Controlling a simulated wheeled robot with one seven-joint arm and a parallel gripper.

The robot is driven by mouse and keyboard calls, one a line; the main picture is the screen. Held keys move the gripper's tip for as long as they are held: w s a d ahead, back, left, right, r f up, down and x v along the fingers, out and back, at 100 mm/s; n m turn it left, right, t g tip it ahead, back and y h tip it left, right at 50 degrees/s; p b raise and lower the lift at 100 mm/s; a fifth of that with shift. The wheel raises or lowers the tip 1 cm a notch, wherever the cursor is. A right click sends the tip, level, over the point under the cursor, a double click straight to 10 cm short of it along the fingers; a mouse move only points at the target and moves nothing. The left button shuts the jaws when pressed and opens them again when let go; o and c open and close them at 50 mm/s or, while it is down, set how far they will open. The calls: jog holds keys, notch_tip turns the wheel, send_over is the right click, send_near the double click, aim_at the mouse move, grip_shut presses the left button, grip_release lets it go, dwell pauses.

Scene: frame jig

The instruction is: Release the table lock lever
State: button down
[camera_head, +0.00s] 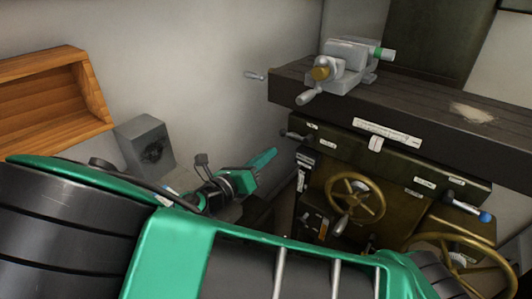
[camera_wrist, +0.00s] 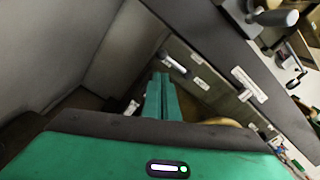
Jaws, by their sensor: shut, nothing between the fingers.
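A short grey lever (camera_head: 295,135) sticks out at the left end of the olive machine front, just under the dark table (camera_head: 420,105). A lever also shows in the wrist view (camera_wrist: 173,63), just beyond and right of my fingertips. A second lever with a blue tip (camera_head: 468,207) is at the right of the front. I cannot tell from the labels which is the table lock. My gripper (camera_head: 268,155), with green fingers, is shut and empty, left of and slightly below the left lever. In the wrist view my fingers (camera_wrist: 160,78) point toward the machine, apart from the lever.
A grey vise (camera_head: 345,65) with crank handles sits on the table. A brass handwheel (camera_head: 355,197) is below the front, with another (camera_head: 460,255) at lower right. A grey wall box (camera_head: 145,145) and a wooden shelf (camera_head: 55,95) are at left. The wall is close behind my gripper.

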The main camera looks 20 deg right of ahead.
aim_at(295, 136)
jog(key=x, duration=0.7)
jog(key=shift+w+d, duration=0.25)
